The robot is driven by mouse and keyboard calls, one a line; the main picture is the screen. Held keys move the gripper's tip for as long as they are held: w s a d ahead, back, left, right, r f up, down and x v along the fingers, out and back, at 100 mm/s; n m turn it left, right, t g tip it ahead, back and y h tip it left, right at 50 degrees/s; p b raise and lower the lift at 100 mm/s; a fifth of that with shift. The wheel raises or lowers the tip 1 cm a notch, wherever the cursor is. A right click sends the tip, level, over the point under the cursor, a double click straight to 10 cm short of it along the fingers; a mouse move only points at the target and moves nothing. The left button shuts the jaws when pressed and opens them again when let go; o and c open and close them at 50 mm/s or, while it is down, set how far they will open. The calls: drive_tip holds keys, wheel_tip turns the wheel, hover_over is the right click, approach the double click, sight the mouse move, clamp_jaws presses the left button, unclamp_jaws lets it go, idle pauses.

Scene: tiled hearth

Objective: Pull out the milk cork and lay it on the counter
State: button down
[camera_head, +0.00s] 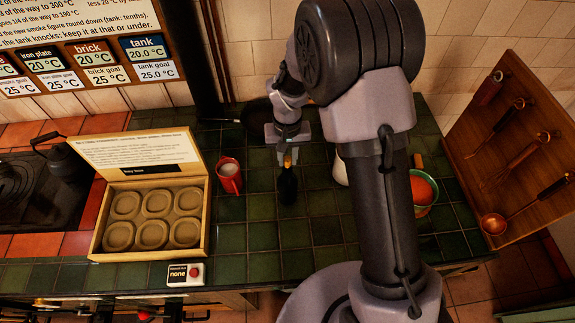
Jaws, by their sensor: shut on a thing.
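My gripper (288,152) points down over the green tiled counter (262,207), in the middle of the picture. It is shut on a small yellow-brown piece that looks like the milk cork (288,161). Directly below is a dark rounded shape (287,186); I cannot tell whether it is an object or a shadow. A white rounded thing, perhaps the milk bottle (341,169), stands right of the gripper. My arm hides most of it, including its top.
A red mug (230,177) stands close left of my gripper. Further left is an open box (97,241) of round pieces. A green bowl (424,207) with orange contents is right of my arm, near a utensil board (530,130). Counter in front of the gripper is clear.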

sight(288, 159)
wheel_tip(288, 159, up, 6)
drive_tip(key=p, duration=0.4)
drive_tip(key=shift+r, duration=0.25)
drive_tip(key=shift+f, duration=0.15)
drive_tip(key=shift+f, duration=0.1)
